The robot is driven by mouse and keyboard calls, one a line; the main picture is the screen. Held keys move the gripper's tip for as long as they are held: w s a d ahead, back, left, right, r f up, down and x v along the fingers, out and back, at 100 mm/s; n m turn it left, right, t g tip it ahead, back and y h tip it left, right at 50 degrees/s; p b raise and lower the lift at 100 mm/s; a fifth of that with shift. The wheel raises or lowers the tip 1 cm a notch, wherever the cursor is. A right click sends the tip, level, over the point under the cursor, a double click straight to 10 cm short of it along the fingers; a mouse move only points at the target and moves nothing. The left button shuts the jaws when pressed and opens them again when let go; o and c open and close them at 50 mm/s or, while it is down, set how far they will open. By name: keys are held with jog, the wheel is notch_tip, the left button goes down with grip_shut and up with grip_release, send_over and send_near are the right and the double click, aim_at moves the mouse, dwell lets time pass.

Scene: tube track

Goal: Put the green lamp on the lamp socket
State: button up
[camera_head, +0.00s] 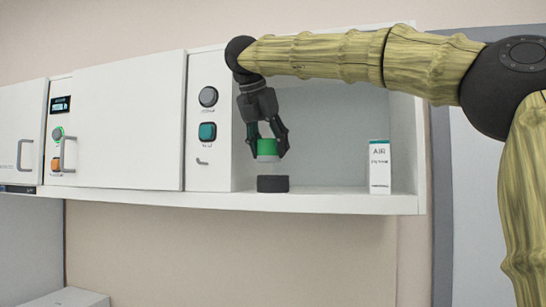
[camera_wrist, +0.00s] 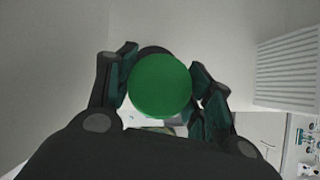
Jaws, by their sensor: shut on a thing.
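The green lamp (camera_head: 267,147) has a green upper part and a paler lower part. My gripper (camera_head: 267,150) points down and is shut on it, one finger on each side. In the head view the lamp hangs upright above the dark round lamp socket (camera_head: 272,183), with a gap between them. The socket stands on the open shelf. In the wrist view the lamp's round green top (camera_wrist: 160,86) lies between the fingers. A dark curved edge shows just behind the lamp there; I cannot tell for sure that it is the socket.
A white box (camera_head: 379,167) stands on the shelf (camera_head: 335,202) right of the socket. A panel with a round knob (camera_head: 208,97) and a teal switch (camera_head: 207,132) is to the left. A closed white cabinet door (camera_head: 120,130) lies beyond it. The shelf between socket and box is clear.

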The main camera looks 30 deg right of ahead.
aim_at(273, 159)
jog(key=shift+w+d+r, duration=0.1)
jog(key=shift+w+d, duration=0.1)
jog(key=shift+d, duration=0.15)
jog(key=shift+p+x, duration=0.85)
jog(key=shift+x, duration=0.35)
jog(key=shift+f+p, duration=0.4)
jog(key=shift+f, duration=0.35)
jog(key=shift+w+d+f, duration=0.1)
jog(key=shift+w+f, duration=0.05)
jog(key=shift+f, duration=0.05)
jog(key=o, duration=1)
jog(key=shift+o, duration=0.2)
jog(key=b+v, duration=0.3)
jog(key=v, duration=0.9)
